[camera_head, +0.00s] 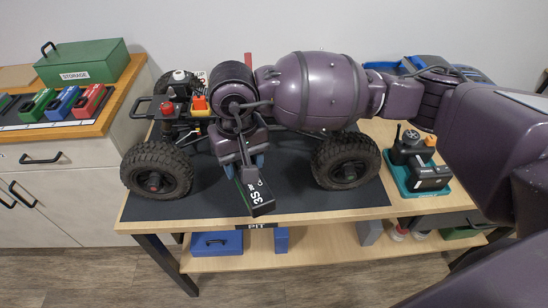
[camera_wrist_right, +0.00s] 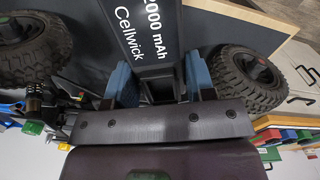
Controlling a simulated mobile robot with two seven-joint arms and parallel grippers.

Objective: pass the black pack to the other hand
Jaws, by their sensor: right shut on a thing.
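The black pack (camera_head: 257,196) has white lettering and hangs tilted near the front edge of the bench mat, in front of the crawler. My right gripper (camera_head: 249,165) comes in from the right over the crawler and is shut on the pack. In the right wrist view the pack (camera_wrist_right: 150,32) sits between the two blue fingers of this gripper (camera_wrist_right: 156,82), with "2000 mAh" and "Cellwick" readable. My left gripper is not in the head view.
The crawler's big tyres (camera_head: 346,160) stand on the dark mat (camera_head: 210,205); my arm hides much of it. A teal tray (camera_head: 393,178) with black gear is at right. Green, blue and red packs (camera_head: 62,102) and a green storage box (camera_head: 84,61) are on the left cabinet.

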